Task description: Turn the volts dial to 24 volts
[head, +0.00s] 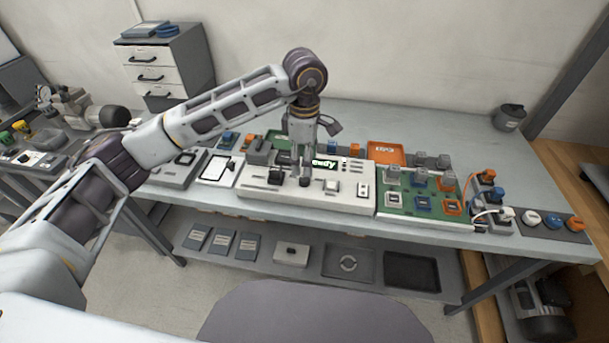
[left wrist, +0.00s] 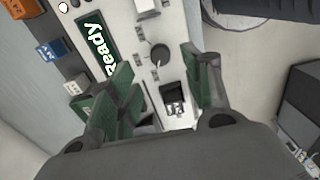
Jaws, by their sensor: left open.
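The white control panel (head: 340,197) with a lit "Ready" display (head: 324,163) stands on the bench. In the left wrist view a round dark dial (left wrist: 159,54) with a light pointer mark sits on the panel (left wrist: 200,12), beside the display (left wrist: 101,50). My left gripper (head: 297,170) points down over the panel in the head view. Its two green-padded fingers (left wrist: 157,64) are open, and the dial shows between their tips in the left wrist view. I cannot tell whether they touch it. The dial's volt markings are too small to read. My right gripper is not in view.
A black switch (left wrist: 174,95) sits close to the dial. A green board (head: 408,205) with several coloured modules is right of the panel, with an orange tray (head: 386,151) behind. A white tablet (head: 217,170) lies left.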

